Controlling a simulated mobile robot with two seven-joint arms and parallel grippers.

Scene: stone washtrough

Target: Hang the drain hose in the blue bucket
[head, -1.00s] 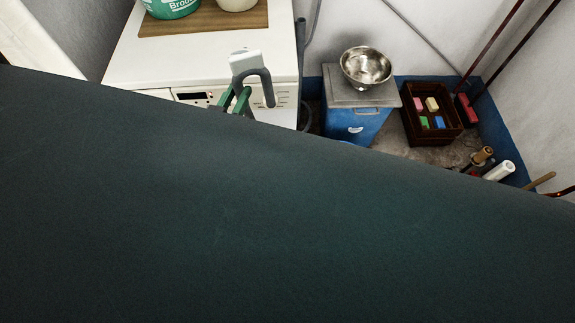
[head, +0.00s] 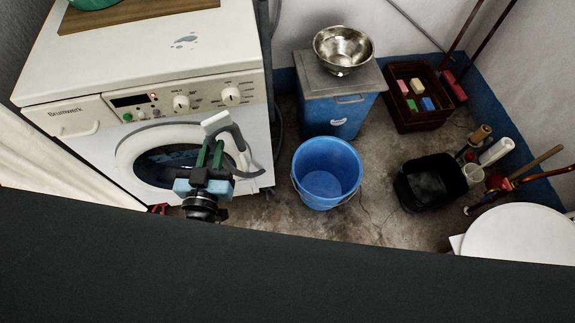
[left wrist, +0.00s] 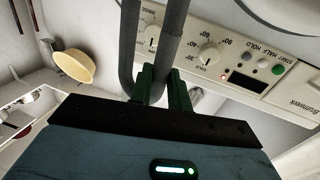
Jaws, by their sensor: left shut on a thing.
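The grey drain hose (head: 240,142) has a white piece (head: 214,123) at its top end and curves down to the right in front of the washing machine's door. My left gripper (head: 209,156) is shut on the hose near its upper end, with green fingers around it. In the left wrist view, the fingers (left wrist: 156,88) grip the grey hose (left wrist: 170,45) close up. The blue bucket (head: 326,170) stands upright on the floor to the right of the gripper, apart from the hose, and looks empty inside. My right gripper is out of view.
The white washing machine (head: 85,140) stands behind the gripper. Behind the bucket, a blue box (head: 335,117) carries a steel bowl (head: 343,50). A black bin (head: 431,183), a dark crate (head: 416,123) and a white round top (head: 515,238) stand right.

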